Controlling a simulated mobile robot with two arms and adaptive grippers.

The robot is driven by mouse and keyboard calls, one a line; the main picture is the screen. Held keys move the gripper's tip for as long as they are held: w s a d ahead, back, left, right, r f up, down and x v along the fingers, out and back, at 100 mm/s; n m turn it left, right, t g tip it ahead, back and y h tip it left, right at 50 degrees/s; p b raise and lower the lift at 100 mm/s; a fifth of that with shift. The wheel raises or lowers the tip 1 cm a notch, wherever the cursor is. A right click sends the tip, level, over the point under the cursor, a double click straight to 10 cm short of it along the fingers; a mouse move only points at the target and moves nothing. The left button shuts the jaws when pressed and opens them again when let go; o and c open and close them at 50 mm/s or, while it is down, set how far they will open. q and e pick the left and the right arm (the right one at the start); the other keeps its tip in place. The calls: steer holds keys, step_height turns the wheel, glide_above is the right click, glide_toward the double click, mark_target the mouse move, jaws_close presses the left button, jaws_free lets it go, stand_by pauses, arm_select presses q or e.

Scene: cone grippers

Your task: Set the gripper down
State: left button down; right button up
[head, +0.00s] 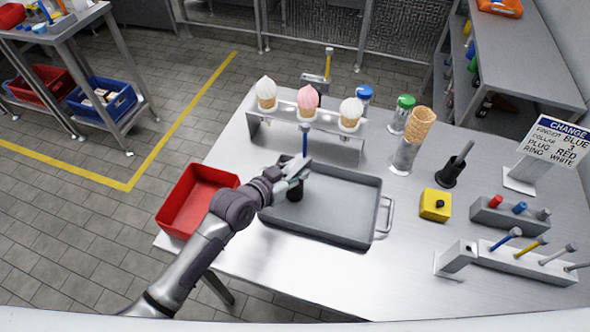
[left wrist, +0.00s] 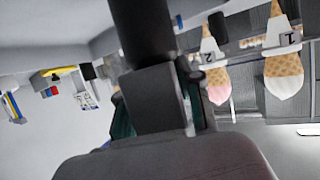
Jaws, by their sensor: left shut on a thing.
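My left gripper (head: 298,178) is shut on the tool gripper, an upright piece with a black lower body (head: 295,193) and a blue rod (head: 305,143) with a grey tip above. It is over the left part of the grey metal tray (head: 345,237); I cannot tell whether its base touches the tray. In the left wrist view the tool's dark cylinder (left wrist: 140,30) and grey block (left wrist: 157,97) show between my fingers. A similar black-based piece with a grey rod (head: 450,173) stands right of the tray. My right gripper is not in view.
An ice-cream cone stand (head: 262,128) is behind the tray, a red bin (head: 192,200) left. Right are a waffle-cone holder (head: 403,158), a yellow box (head: 435,205), plug block (head: 510,217), rod rack (head: 530,262) and sign (head: 555,140). The tray's middle and right are clear.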

arm_select(q)
steer(key=shift+f, duration=0.15)
steer(key=c, duration=0.8)
jaws_free()
steer(key=shift+o, duration=0.2)
steer(key=shift+r, duration=0.2)
steer(key=b+v, duration=0.1)
steer(key=v, duration=1.1)
steer(key=shift+d, duration=0.1)
